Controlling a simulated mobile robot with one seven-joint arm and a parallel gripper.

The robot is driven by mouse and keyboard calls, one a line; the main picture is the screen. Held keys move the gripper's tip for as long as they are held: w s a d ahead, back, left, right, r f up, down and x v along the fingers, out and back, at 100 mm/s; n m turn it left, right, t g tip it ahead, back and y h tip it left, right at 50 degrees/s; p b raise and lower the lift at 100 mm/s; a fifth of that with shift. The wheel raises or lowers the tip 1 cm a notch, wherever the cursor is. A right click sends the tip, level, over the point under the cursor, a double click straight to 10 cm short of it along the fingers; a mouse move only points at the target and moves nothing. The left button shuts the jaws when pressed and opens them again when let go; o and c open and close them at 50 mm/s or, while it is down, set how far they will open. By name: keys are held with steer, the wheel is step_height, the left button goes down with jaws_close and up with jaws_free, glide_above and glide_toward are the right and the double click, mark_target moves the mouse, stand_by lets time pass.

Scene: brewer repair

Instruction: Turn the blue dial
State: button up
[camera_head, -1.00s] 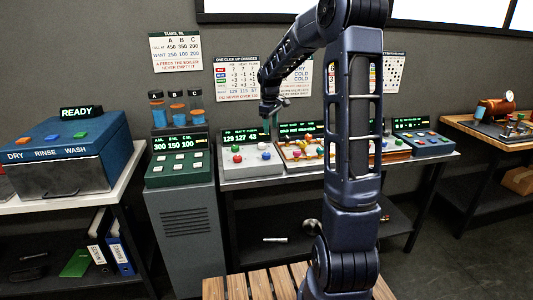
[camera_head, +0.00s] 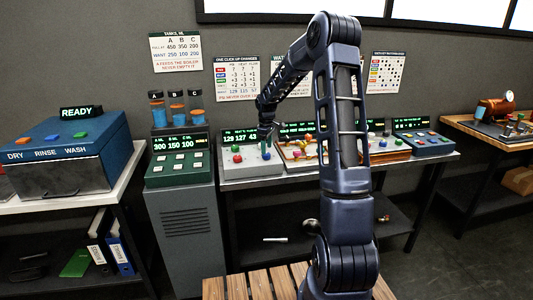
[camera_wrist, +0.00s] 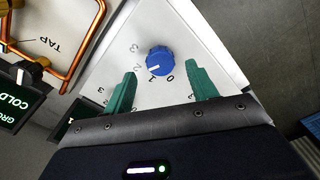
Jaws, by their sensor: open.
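The blue dial (camera_wrist: 160,62) is a ribbed round knob with a white pointer mark on a pale panel, with the numbers 0 to 3 printed around it. In the wrist view it stands just beyond and between my gripper's two green fingers (camera_wrist: 163,90), apart from both. My gripper is open and empty. In the head view my gripper (camera_head: 267,150) hangs low over the right part of the grey dial panel (camera_head: 240,167) and hides most of the blue dial there. Red and green knobs (camera_head: 237,153) sit left of it on the same panel.
A panel with copper piping (camera_wrist: 66,82) stands right beside the dial panel. A display reading 129 127 43 (camera_head: 240,136) rises behind the dials. The green tank unit (camera_head: 178,168) is to the left. Free air lies above the bench.

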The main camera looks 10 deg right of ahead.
mark_target(266, 156)
steer(key=shift+f, duration=1.75)
steer(key=shift+c, duration=0.3)
steer(key=c, duration=0.9)
